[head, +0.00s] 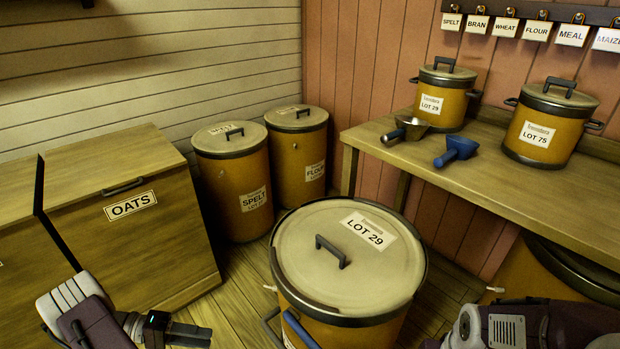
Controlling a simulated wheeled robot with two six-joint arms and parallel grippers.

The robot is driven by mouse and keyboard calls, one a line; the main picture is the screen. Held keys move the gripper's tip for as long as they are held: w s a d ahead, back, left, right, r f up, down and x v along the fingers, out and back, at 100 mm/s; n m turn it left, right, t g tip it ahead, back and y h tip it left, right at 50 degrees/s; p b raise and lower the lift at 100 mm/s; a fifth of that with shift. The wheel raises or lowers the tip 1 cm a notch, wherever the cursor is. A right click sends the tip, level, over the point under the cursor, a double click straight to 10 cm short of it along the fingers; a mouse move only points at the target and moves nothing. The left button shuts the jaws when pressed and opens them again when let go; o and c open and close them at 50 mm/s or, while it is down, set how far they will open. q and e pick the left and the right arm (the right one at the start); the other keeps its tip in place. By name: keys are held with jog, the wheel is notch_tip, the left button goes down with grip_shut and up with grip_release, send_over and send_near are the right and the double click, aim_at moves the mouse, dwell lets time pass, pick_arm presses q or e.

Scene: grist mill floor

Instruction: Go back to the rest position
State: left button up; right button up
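My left gripper (182,333) is low in the head view, left of the big LOT 29 drum and in front of the OATS bin. Its dark fingers point right, and nothing is seen in them. The lower part is cut off by the frame edge, so I cannot tell whether it is open or shut. Part of my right arm shows at the bottom right corner, in front of the bench. The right gripper itself is not visible.
The LOT 29 drum (315,262) stands close ahead with its lid on. The OATS bin (165,235) is at left, with SPELT (231,170) and FLOUR (293,140) drums behind. A bench (500,185) at right bears two lidded pots (440,105) and two scoops (458,150).

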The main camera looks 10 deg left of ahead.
pick_arm(q)
jog(key=w+d+r+m+g+y, duration=0.3)
jog(key=w+d+r+m+g, duration=0.2)
jog(key=d+r+m+g, duration=0.45)
jog(key=s+d+t+y, duration=0.3)
jog(key=s+d+y, duration=0.5)
jog(key=d, duration=0.4)
jog(key=w+a+f+n+t+y, duration=0.2)
jog(key=a+f+n+t+y, duration=0.1)
jog(key=n, duration=0.2)
notch_tip(320, 180, up, 34)
jog(key=w+n+p, duration=0.1)
jog(key=p, duration=3.3)
jog(key=shift+w+a+r+n+t, duration=0.2)
jog(key=shift+w+r+n+t, duration=0.05)
jog(key=shift+w+n+t, duration=0.1)
